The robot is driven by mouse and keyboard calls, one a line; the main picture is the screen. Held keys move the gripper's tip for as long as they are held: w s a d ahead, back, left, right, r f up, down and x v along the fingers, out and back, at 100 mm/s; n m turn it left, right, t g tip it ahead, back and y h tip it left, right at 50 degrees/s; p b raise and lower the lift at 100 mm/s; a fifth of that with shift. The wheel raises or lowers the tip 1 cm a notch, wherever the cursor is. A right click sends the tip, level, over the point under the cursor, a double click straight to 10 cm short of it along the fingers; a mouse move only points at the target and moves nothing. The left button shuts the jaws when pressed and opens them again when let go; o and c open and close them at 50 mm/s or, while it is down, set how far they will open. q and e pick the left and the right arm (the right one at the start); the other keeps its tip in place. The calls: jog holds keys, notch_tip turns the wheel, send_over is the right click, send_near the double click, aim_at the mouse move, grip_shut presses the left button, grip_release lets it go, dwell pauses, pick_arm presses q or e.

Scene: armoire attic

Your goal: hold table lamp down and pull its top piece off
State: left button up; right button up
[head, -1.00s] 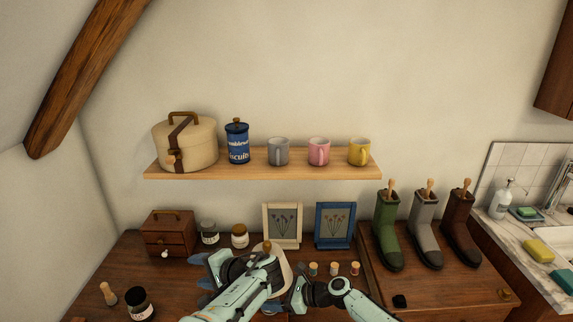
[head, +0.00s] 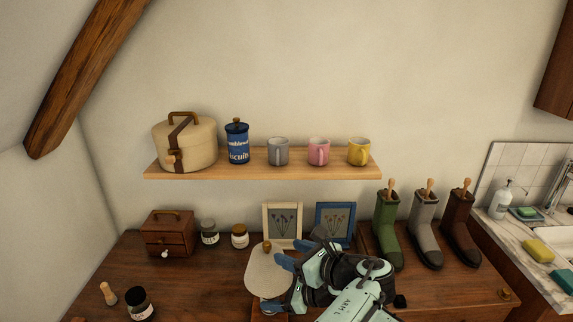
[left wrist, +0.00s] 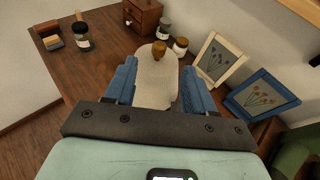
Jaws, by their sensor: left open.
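The table lamp stands on the brown wooden dresser top; its cream shade (head: 262,276) is topped by a round wooden knob (head: 267,247). In the left wrist view the cream shade (left wrist: 155,85) shows between my blue fingers, with the knob (left wrist: 159,50) beyond. My left gripper (head: 279,281) reaches in from the right side of the lamp, open, with its fingers on either side of the shade. I cannot tell whether they touch it. The lower part of the lamp is mostly hidden. I cannot make out my right gripper.
Behind the lamp stand a cream frame (head: 283,222) and a blue frame (head: 335,218). Two jars (head: 239,236) and a small drawer box (head: 168,234) are to the left. Boots (head: 387,230) stand to the right. A shelf (head: 262,166) hangs above.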

aim_at(269, 245)
pick_arm(q)
jog(key=x, duration=1.2)
jog(key=shift+r, duration=0.1)
jog(key=c, duration=0.9)
